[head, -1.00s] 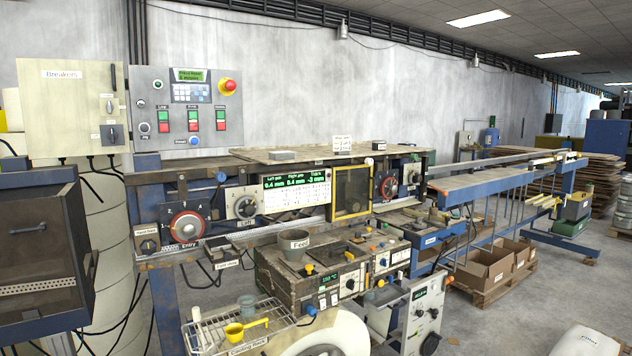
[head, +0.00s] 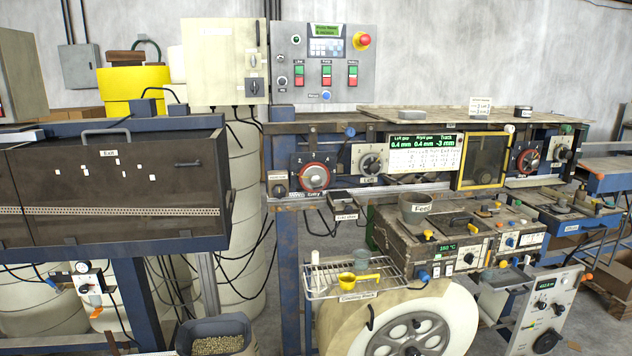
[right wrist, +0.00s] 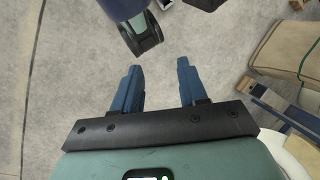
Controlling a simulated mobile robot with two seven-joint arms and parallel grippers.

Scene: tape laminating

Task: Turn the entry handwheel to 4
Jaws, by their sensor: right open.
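The entry handwheel (head: 315,172) is a dark dial with a red ring and a light centre, on the left part of the machine's front panel, above a label reading Entry. Numbers are printed around it, but its exact setting is too small to tell. My right gripper (right wrist: 160,88) shows in the right wrist view, open and empty above the grey floor, away from the handwheel. My left gripper is in neither view.
A second red-ringed dial (head: 527,161) sits at the panel's right. A control box with a red stop button (head: 362,40) stands above. A wire rack with a yellow scoop (head: 360,279) and a large pale wheel (head: 400,325) stand below. A dark Exit cabinet (head: 110,195) is at the left.

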